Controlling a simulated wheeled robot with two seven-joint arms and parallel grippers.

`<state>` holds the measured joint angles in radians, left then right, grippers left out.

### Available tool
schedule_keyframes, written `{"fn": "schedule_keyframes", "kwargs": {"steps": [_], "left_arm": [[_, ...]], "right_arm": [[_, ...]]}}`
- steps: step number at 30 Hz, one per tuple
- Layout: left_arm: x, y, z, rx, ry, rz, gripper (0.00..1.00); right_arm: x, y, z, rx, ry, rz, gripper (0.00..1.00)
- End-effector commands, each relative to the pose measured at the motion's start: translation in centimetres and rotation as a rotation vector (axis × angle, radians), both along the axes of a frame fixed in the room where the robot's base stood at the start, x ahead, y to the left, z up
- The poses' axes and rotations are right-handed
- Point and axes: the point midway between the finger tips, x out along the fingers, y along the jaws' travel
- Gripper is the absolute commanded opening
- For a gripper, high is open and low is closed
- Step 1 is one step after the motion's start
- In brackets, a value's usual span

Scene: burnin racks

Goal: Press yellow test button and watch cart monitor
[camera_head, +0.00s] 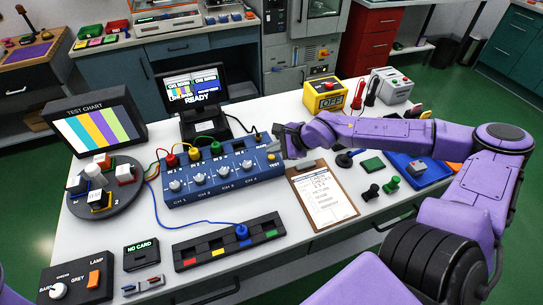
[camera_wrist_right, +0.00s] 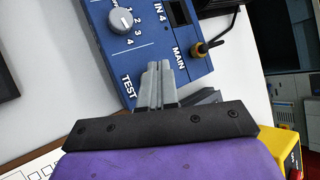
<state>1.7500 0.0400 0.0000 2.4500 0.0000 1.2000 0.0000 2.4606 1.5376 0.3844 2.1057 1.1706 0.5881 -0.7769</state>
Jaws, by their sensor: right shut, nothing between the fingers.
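The blue channel box (camera_head: 215,183) stands on the white table. Its yellow test button (camera_head: 271,157) is at the right end, by the TEST label. My right gripper (camera_head: 277,146) is shut and empty beside that end. In the right wrist view, the shut fingertips (camera_wrist_right: 158,75) lie over the blue box (camera_wrist_right: 185,45) near the TEST label, and the button is hidden. I cannot tell whether they touch it. A black monitor (camera_head: 195,88) behind the box shows READY under two small panels. My left gripper is out of view.
A clipboard (camera_head: 322,195) lies right of the box. A yellow OFF box (camera_head: 327,98) stands behind. The TEST CHART screen (camera_head: 95,128) and a round turntable (camera_head: 105,190) are at left. A black strip with coloured squares (camera_head: 228,241) lies in front.

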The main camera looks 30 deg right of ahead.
Motion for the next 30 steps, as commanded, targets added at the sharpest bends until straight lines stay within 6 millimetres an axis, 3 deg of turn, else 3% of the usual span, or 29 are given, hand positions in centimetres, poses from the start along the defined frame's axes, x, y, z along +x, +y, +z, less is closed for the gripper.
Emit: {"fn": "schedule_keyframes", "kwargs": {"steps": [30], "left_arm": [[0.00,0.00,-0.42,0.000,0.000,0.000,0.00]], "right_arm": [[0.00,0.04,-0.89,-0.001,0.000,0.001,0.00]]}}
